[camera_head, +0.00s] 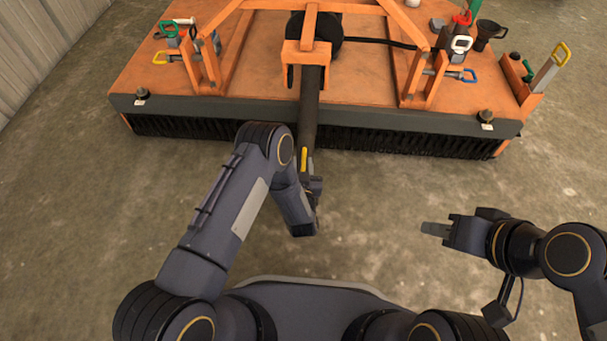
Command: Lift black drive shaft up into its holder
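The black drive shaft (309,115) comes out from under the orange bracket (306,52) on the orange machine and points toward me. Its near end is by my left gripper (312,190), with a yellow mark (304,159) beside it. My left arm covers part of that end, so I cannot tell whether the fingers are closed on it. The bracket has a downward-open shape, and the shaft passes at it; I cannot tell whether it rests inside. My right gripper (437,230) is out to the right over bare floor, holding nothing; its finger gap is not clear.
The orange machine deck (385,88) has a dark front bar and a black brush (400,140) below it. Tools and a dark cup (487,35) stand on its right side, and more coloured-handled tools on its left. The concrete floor in front is clear.

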